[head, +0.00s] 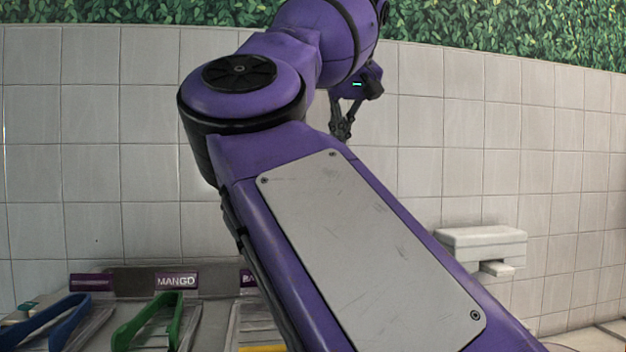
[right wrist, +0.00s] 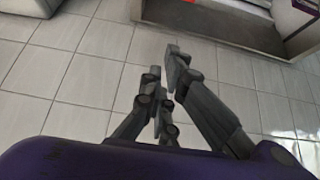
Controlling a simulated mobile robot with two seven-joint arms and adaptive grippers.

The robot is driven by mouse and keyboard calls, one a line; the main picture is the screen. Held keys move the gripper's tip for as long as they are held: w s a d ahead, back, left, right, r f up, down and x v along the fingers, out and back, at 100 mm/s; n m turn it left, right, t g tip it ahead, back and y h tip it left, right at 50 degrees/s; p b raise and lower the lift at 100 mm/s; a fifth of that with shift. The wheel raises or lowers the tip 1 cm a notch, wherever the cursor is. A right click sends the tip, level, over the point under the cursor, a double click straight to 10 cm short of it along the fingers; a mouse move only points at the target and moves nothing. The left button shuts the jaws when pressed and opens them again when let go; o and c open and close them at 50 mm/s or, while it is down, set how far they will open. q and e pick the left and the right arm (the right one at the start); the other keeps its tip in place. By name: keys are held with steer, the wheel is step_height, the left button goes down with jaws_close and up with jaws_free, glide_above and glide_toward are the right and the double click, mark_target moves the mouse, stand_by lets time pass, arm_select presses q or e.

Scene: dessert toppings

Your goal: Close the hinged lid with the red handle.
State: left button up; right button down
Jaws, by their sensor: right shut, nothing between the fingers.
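No lid with a red handle can be made out in the head view; my right arm covers much of the middle and lower right. A tiny red patch (right wrist: 189,1) shows at the top edge of the right wrist view, too small to identify. My right gripper (head: 341,131) is raised in front of the tiled wall in the head view, small and partly behind its own wrist. In the right wrist view its fingers (right wrist: 166,75) are shut with nothing held, over the tiled floor. My left gripper is not in view.
A topping counter with a MANGO label (head: 176,281) stands at lower left, with a green handle (head: 150,318) and a blue handle (head: 52,322). A yellow piece (head: 262,348) shows at the bottom edge. A white wall box (head: 482,243) is at right.

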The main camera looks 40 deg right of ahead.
step_height(320, 180, down, 9)
steer(key=p, duration=0.1)
steer(key=shift+w+d+r, duration=0.2)
steer(key=shift+d, duration=0.25)
stand_by(0.5)
